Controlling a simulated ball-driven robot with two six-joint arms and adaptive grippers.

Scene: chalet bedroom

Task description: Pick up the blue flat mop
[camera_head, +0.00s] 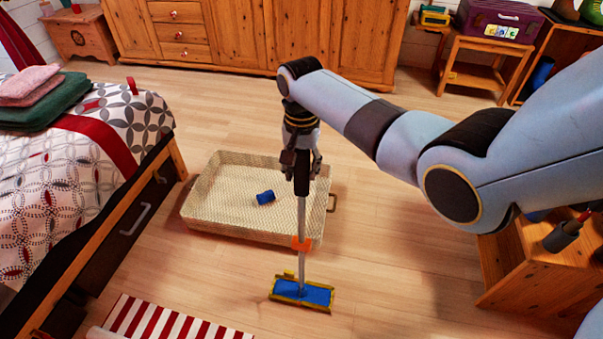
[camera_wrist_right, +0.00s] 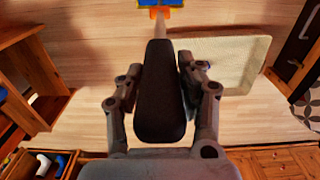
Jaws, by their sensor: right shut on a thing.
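The blue flat mop (camera_head: 316,294) has a blue pad in a yellow frame, a grey pole with an orange collar, and a black handle. In the head view it stands nearly upright, its head low over or on the wooden floor; I cannot tell if it touches. My right gripper (camera_head: 302,165) is shut on the black handle near its top. In the right wrist view the handle (camera_wrist_right: 160,90) lies between the fingers of the right gripper (camera_wrist_right: 160,75), and the mop head (camera_wrist_right: 160,3) is cut by the top edge. My left gripper is not in view.
A bed (camera_head: 60,190) stands at left, a red-striped rug (camera_head: 165,318) in front, a wooden crate (camera_head: 530,265) at right. Floor right of the mop is clear.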

